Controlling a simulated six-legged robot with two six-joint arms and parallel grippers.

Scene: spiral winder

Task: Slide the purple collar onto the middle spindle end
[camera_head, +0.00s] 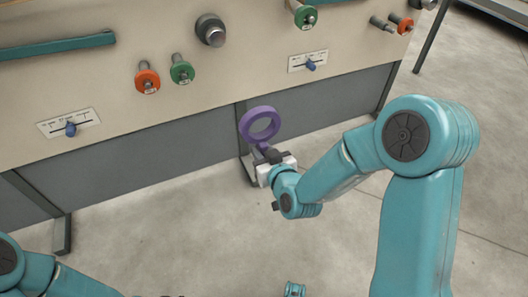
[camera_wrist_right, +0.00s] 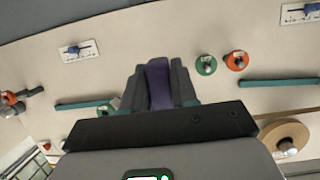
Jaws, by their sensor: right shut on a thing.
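The purple collar (camera_head: 260,124) is a ring with a short purple stem below it. My right gripper (camera_head: 270,156) is shut on the stem and holds the ring upright, in front of the lower grey panel and apart from the machine. The right wrist view shows purple (camera_wrist_right: 158,84) between the dark fingers (camera_wrist_right: 160,88). A bare, thick grey spindle end (camera_head: 211,31) sticks out of the beige panel, above and left of the collar; it seems hidden behind the gripper in the right wrist view. Part of my left arm shows at lower left, but its gripper is not in view.
Thin spindles with orange (camera_head: 147,81) and green (camera_head: 181,70) discs jut out left of the thick spindle. Others, green (camera_head: 305,16) and orange (camera_head: 401,25), jut out to the right. Blue-knobbed sliders (camera_head: 70,128) (camera_head: 310,65) sit lower. Floor in front is clear.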

